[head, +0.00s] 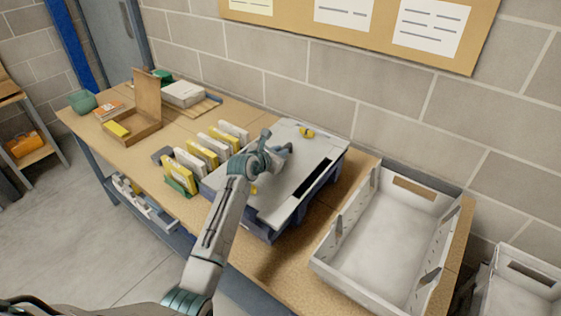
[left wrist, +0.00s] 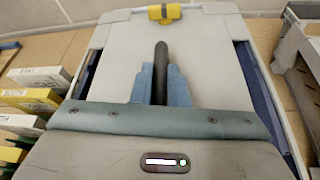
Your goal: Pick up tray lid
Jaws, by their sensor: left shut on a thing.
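The grey tray lid (head: 318,142) lies over a dark blue tray (head: 262,229) on the workbench; I cannot tell whether it is lifted at all. It also fills the middle of the left wrist view (left wrist: 205,40). My left gripper (head: 287,150) is over the middle of the lid. In the left wrist view its blue fingers (left wrist: 160,85) are shut on a dark bar-like handle (left wrist: 161,58). A yellow latch (head: 307,132) sits at the lid's far edge and shows in the wrist view (left wrist: 164,12). My right gripper is out of view.
A white open crate (head: 324,261) stands to the right on the bench. Several upright yellow and white cards (head: 200,153) stand close on the left. An open cardboard box (head: 136,130) is farther left. A block wall (head: 270,60) closes the back.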

